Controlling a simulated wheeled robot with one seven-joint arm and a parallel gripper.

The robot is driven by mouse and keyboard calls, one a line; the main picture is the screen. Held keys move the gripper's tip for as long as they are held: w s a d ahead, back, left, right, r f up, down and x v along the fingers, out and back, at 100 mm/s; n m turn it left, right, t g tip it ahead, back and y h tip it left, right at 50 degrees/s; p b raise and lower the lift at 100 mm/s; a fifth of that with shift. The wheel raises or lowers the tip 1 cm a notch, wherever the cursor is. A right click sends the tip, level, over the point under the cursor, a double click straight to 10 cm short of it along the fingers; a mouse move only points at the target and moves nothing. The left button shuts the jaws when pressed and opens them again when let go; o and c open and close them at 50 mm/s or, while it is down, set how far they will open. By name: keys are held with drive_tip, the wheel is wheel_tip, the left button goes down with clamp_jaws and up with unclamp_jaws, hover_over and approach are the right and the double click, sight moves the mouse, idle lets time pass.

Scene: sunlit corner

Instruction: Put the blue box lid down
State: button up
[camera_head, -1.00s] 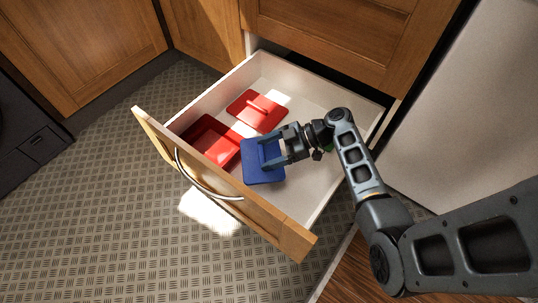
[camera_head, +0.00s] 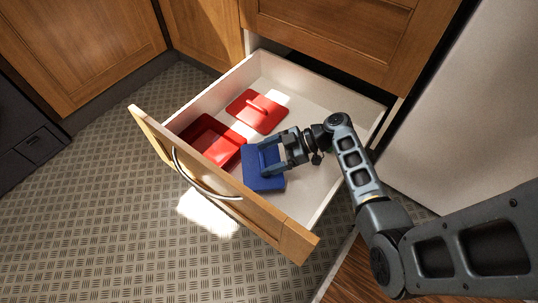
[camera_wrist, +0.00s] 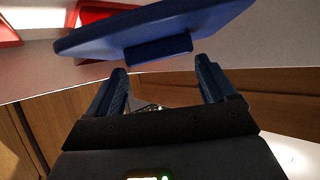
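The blue box lid (camera_head: 262,182) is inside the open drawer, near its front panel and right of the red box. I cannot tell whether it lies fully flat on the drawer floor. My gripper (camera_head: 268,158) is at the lid's handle from the right. In the wrist view the fingers of my gripper (camera_wrist: 162,72) are spread apart. The handle of the blue lid (camera_wrist: 158,50) lies just past the fingertips, with a gap on each side. The lid's plate (camera_wrist: 150,25) shows slanted across the top of that view.
The open drawer (camera_head: 287,228) also holds a red box (camera_head: 216,142) at the left front and a red lid (camera_head: 257,112) behind it. Wooden cabinets (camera_head: 325,38) stand behind, a pale panel (camera_head: 470,110) at the right. Free drawer floor lies at the back right.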

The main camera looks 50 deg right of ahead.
drive_tip(key=shift+o, duration=1.3)
drive_tip(key=shift+r, duration=0.1)
drive_tip(key=shift+r+p, duration=0.65)
drive_tip(key=shift+p, duration=0.1)
drive_tip(key=p+v, duration=0.3)
drive_tip(key=v, duration=0.9)
drive_tip(key=shift+f, duration=0.15)
